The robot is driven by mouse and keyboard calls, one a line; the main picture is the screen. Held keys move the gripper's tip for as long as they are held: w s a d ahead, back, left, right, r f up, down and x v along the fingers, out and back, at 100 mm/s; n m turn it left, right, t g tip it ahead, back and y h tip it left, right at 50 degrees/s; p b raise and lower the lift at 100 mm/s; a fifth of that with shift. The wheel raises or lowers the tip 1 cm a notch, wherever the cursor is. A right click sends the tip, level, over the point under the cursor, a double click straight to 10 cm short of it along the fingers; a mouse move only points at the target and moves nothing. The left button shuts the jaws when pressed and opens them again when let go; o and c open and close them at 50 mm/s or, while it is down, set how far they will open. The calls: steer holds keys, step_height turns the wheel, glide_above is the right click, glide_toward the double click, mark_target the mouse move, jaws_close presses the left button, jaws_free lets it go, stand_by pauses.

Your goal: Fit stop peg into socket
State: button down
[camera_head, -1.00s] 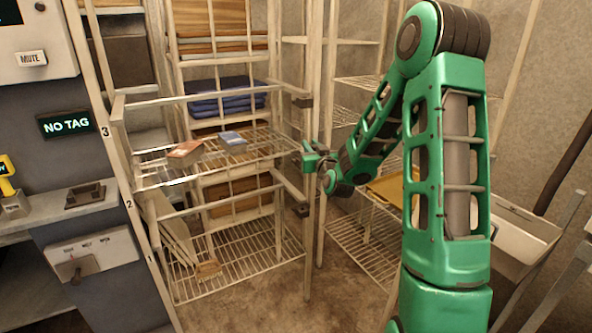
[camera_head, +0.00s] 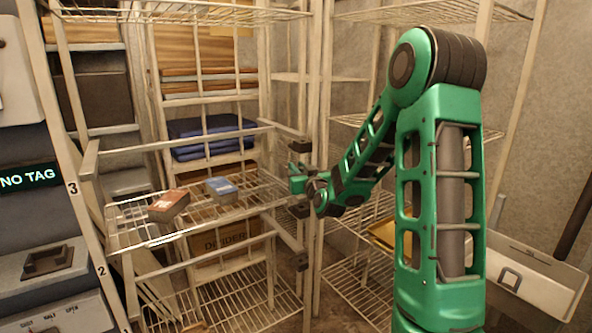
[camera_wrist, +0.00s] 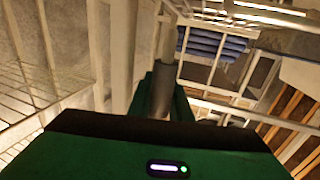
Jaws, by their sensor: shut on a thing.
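My gripper (camera_head: 298,176) is beside the right end of the wire rack (camera_head: 178,224), close to its upright post, between two dark end blocks, an upper one (camera_head: 299,146) and a lower one (camera_head: 300,208). In the wrist view, its green fingers (camera_wrist: 165,92) are shut on a grey cylindrical piece (camera_wrist: 167,42), which looks like the stop peg and points away from the wrist. The peg cannot be made out in the head view. I cannot tell for certain which dark block is the socket, and its opening is hidden.
A red-brown box (camera_head: 169,205) and a blue box (camera_head: 221,189) lie on the wire shelf. Folded blue cloths (camera_head: 212,137) are behind. Rails and posts crowd the gripper closely. A panel reading NO TAG (camera_head: 28,179) is at left, a metal tray (camera_head: 525,275) at right.

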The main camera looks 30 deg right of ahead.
steer(key=shift+f, duration=2.3)
steer(key=shift+s+f, duration=0.1)
steer(key=shift+f, duration=1.5)
stand_by(2.3)
steer(key=c, duration=1.5)
jaws_free()
steer(key=shift+c, duration=0.2)
